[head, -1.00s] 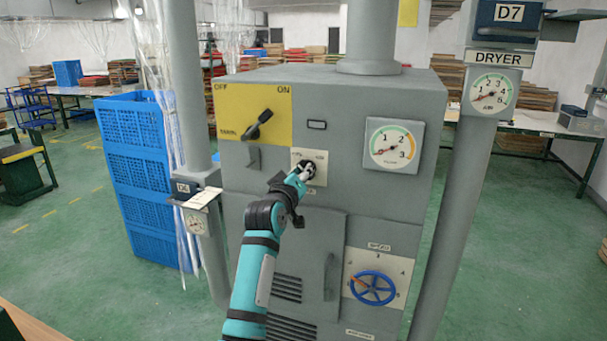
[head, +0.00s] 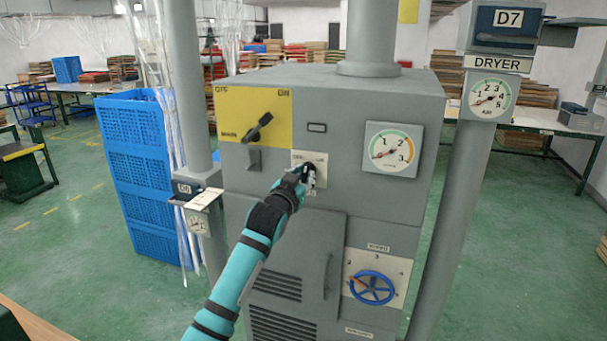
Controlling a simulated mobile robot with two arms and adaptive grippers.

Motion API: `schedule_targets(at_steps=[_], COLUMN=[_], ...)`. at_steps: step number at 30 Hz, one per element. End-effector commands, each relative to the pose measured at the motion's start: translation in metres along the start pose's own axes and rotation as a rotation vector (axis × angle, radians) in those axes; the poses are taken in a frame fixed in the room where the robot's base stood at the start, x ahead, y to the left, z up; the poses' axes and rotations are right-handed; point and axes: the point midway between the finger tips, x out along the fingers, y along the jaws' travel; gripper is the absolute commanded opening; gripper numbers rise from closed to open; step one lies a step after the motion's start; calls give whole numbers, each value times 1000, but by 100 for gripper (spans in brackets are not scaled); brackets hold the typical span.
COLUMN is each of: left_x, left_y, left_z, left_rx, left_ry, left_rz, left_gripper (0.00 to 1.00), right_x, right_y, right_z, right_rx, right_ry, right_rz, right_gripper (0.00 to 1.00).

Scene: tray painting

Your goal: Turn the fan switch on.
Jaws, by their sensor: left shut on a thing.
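The fan switch is a small rotary knob on a cream plate (head: 318,158) on the front of the grey machine (head: 385,225). My left gripper (head: 309,176) is shut on the knob, and its fingers and wrist hide most of it. The knob's exact angle and the small plate print cannot be read. My right gripper is not in view.
A yellow panel (head: 272,101) with a black lever (head: 258,127) sits up and left of the plate. A round gauge (head: 391,148) is to the right, and a blue handwheel (head: 372,287) is below. Blue crates (head: 135,165) stand left of the machine.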

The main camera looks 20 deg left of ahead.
Motion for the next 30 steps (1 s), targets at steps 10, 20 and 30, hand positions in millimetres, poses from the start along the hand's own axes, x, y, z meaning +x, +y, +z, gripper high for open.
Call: schedule_targets(at_steps=[10, 20, 30], left_x=[0, 0, 0], left_y=[-1, 0, 0], left_z=[-1, 0, 0], left_rx=[324, 548, 647], left_ry=[-1, -2, -2], left_rz=[0, 1, 1], left_gripper=[0, 0, 0], right_x=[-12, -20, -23], right_y=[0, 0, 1], right_z=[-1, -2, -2], right_rx=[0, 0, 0], right_ry=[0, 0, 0], right_rz=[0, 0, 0], right_gripper=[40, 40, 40])
